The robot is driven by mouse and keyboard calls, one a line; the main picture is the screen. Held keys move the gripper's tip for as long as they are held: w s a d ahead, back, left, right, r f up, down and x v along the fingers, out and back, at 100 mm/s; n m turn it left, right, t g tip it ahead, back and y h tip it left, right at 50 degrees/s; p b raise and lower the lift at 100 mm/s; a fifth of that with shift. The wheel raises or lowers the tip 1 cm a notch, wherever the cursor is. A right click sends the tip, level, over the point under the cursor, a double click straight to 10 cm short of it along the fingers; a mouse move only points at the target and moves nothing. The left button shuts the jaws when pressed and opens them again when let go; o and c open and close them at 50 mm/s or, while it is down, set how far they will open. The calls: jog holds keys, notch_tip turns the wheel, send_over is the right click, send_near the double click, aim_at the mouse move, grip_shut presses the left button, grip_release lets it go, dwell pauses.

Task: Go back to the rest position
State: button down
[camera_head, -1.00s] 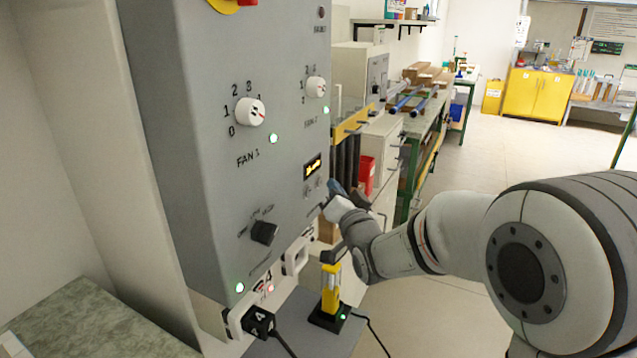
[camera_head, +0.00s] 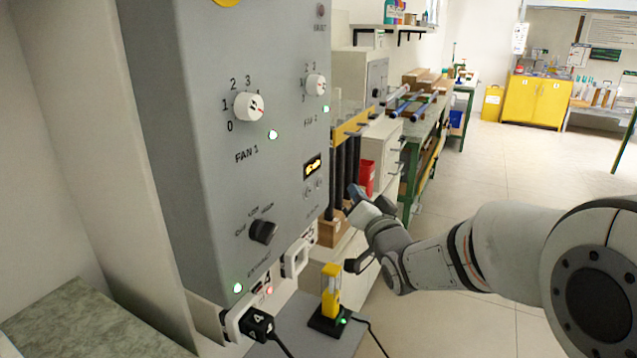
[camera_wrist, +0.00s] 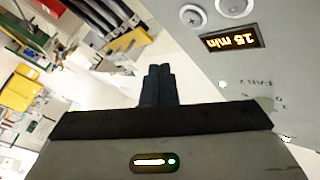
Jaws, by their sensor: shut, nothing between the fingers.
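My gripper (camera_head: 358,200) is to the right of the grey control cabinet (camera_head: 200,150), in front of the dark upright rods. It is apart from the cabinet face. In the wrist view the two dark fingers (camera_wrist: 158,84) are together with nothing between them. The cabinet's small display (camera_wrist: 232,41) reads "15 min" in the wrist view, tilted.
The cabinet has two fan knobs, FAN 1 (camera_head: 248,106) being nearer, and a black switch (camera_head: 263,231). A yellow device (camera_head: 331,290) on a black base stands below my gripper. A green bench (camera_head: 425,135) runs behind. The floor (camera_head: 470,185) at right is clear.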

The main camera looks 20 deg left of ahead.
dwell(0.4)
jog(key=s+d+m+g+h+p, duration=0.1)
jog(key=s+d+g+h+p, duration=0.25)
jog(key=d, duration=0.85)
jog(key=s+d+g+h+p, duration=0.1)
jog(key=s+d+h+p, duration=0.2)
jog(key=d+h+p, duration=0.55)
jog(key=s+d+g+p, duration=0.1)
jog(key=s+d+g, duration=0.3)
jog(key=s, duration=0.6)
jog(key=s+d+r+g+p, duration=0.1)
jog(key=s+d+g, duration=0.3)
jog(key=s+d, duration=0.4)
jog(key=shift+s+d+h, duration=0.3)
jog(key=shift+s, duration=0.8)
